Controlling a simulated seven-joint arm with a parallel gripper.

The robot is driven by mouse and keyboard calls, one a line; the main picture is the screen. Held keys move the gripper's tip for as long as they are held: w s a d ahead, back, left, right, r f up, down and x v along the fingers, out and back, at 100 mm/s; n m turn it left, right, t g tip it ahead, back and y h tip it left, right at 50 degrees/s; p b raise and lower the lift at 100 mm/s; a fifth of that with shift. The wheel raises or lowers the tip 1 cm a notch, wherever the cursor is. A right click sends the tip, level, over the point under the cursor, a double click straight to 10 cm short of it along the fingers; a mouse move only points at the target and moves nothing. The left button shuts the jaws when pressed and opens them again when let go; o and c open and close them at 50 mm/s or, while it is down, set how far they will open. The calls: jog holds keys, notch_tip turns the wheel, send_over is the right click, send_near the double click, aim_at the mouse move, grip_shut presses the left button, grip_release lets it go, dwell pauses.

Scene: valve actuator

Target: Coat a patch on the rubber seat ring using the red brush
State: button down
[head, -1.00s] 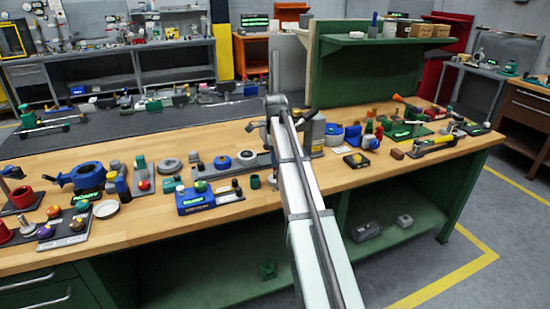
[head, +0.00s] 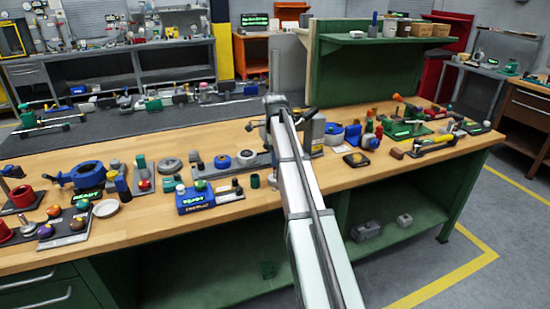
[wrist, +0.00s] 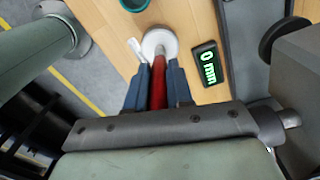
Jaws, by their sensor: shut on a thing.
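In the wrist view my gripper (wrist: 155,72) has its two blue fingers closed on the red handle of the brush (wrist: 158,88). The brush points away from the wrist. Its far end overlaps a pale round piece (wrist: 160,36) on the wooden bench. I cannot tell whether it touches that piece, or whether the piece is the rubber seat ring. The bristles are not clearly visible. In the head view my arm hides the gripper and brush. A grey ring (head: 171,166) lies on the bench left of my arm; I cannot tell if it is the seat ring.
A small black display reading "0 mm" (wrist: 207,64) lies right of the brush, and a teal cup (wrist: 134,4) stands beyond. On the bench, a blue valve body (head: 82,176) and a blue box with a green display (head: 196,198) stand left of my arm. Several tools crowd the right.

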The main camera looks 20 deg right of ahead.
jog(key=shift+r, duration=3.45)
